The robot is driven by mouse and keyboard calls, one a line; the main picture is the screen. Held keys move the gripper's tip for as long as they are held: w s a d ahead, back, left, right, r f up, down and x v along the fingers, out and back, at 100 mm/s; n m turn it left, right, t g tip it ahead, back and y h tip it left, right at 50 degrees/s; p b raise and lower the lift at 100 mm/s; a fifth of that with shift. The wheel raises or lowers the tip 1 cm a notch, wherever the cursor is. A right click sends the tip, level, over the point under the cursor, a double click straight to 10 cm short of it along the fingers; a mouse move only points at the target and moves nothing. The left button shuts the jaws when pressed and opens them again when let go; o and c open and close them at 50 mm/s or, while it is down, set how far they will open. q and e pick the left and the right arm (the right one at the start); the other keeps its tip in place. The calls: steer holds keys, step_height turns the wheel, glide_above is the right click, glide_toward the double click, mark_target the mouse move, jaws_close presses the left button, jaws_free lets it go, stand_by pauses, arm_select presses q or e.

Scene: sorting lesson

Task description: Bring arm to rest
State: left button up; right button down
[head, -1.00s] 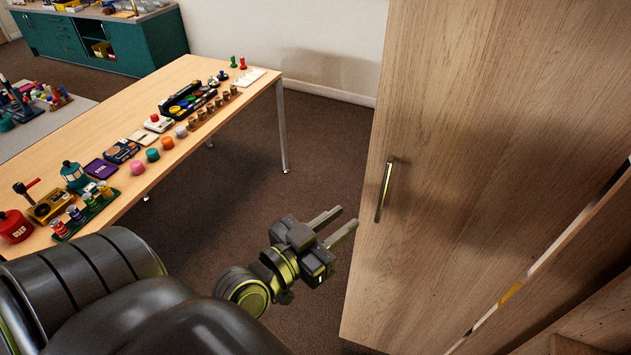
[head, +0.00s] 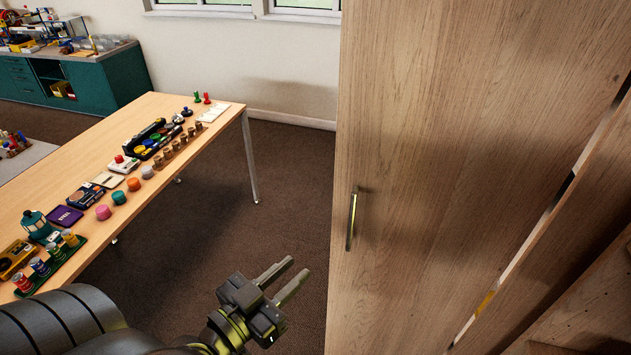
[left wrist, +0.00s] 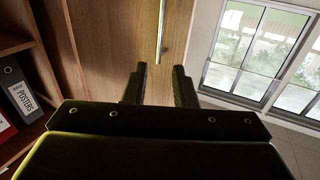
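My left gripper (head: 284,281) shows in the lower middle of the head view, with its two fingers apart and nothing between them. It is in the air left of the wooden cabinet door (head: 430,150) and apart from the door's metal handle (head: 352,220). In the left wrist view its fingers (left wrist: 158,84) are spread and empty, with the handle (left wrist: 160,35) beyond them. My right gripper is in neither view.
The cabinet door stands ajar, and part of the interior shows at its right. A long wooden table (head: 72,158) with many small objects is at the left. A teal cabinet (head: 108,82) stands behind. Open carpet (head: 200,235) lies between table and door. A binder (left wrist: 20,95) shows in the left wrist view.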

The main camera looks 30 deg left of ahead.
arm_select(q)
steer(key=s+a+f+n+g+y, duration=0.15)
steer(key=f+g, duration=0.25)
steer(key=f, duration=1.3)
steer(key=a+f+n+g+y, duration=0.1)
steer(key=a+f+g, duration=0.25)
steer(key=f, duration=1.45)
steer(key=s+a+f+g+y, duration=0.1)
steer(key=s+f+g, duration=0.8)
steer(key=s+f, duration=1.4)
steer(key=shift+s+a+f, duration=0.2)
steer(key=shift+s+a, duration=0.1)
steer(key=shift+a, duration=0.2)
